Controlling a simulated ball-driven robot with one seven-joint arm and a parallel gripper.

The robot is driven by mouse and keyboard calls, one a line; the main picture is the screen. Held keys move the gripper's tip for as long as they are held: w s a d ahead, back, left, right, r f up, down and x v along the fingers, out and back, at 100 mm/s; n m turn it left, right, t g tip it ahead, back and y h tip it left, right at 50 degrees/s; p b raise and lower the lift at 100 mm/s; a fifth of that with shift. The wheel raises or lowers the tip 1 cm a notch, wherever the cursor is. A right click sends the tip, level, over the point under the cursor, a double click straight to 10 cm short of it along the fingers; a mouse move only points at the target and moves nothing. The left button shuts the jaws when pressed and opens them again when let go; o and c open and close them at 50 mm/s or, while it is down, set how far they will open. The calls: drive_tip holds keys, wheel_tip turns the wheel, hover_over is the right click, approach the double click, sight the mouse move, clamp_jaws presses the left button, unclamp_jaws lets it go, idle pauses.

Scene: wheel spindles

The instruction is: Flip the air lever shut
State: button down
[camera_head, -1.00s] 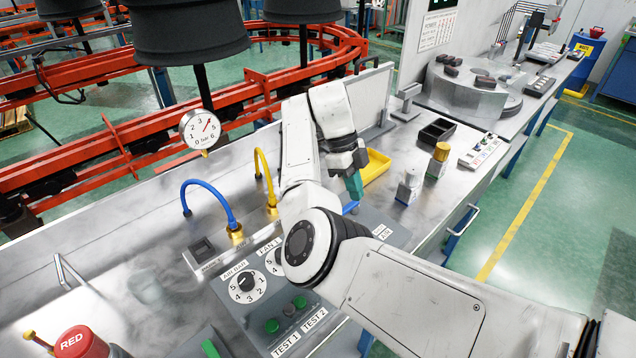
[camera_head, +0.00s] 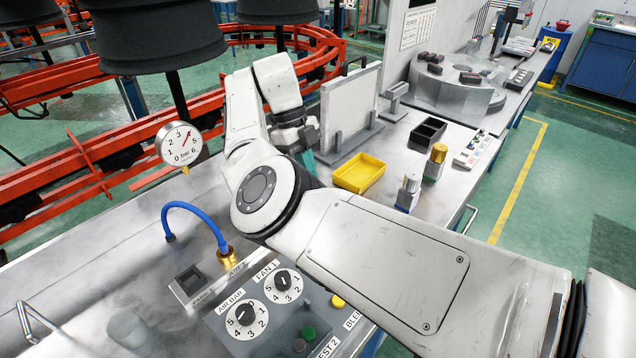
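The air lever cannot be made out now; my arm covers much of the bench around the control panel (camera_head: 225,328). My gripper (camera_head: 308,160) is at the far side of my arm, above the steel bench, left of the yellow tray. Only a bit of its teal fingers shows, and I cannot tell whether they are open or shut or hold anything. A round pressure gauge (camera_head: 179,144) marked in bar stands behind the bench, its needle pointing up and right. A blue hose (camera_head: 196,210) arches into a brass fitting (camera_head: 226,257) left of my arm.
The yellow tray (camera_head: 360,188), a black bin (camera_head: 411,143) and two small bottles, silver-topped (camera_head: 408,193) and gold-topped (camera_head: 435,162), stand right of my gripper. An upright plate (camera_head: 350,100) stands behind it. AIR BAR (camera_head: 246,317) and FAN 1 (camera_head: 283,285) dials sit on the panel.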

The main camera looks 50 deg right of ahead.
drive_tip(key=p+x, duration=0.2)
drive_tip(key=x, duration=0.6)
drive_tip(key=shift+s, duration=0.1)
drive_tip(key=s, duration=0.1)
drive_tip(key=s+p, duration=0.1)
drive_tip(key=shift+s+f+p, duration=0.2)
drive_tip(key=shift+s+p, duration=0.1)
drive_tip(key=shift+s, duration=0.1)
drive_tip(key=shift+s+f, duration=0.15)
drive_tip(key=shift+s, duration=0.55)
drive_tip(key=shift+d+p, duration=0.1)
drive_tip(key=shift+p, duration=0.2)
drive_tip(key=shift+s+n, duration=0.2)
drive_tip(key=shift+n, duration=0.5)
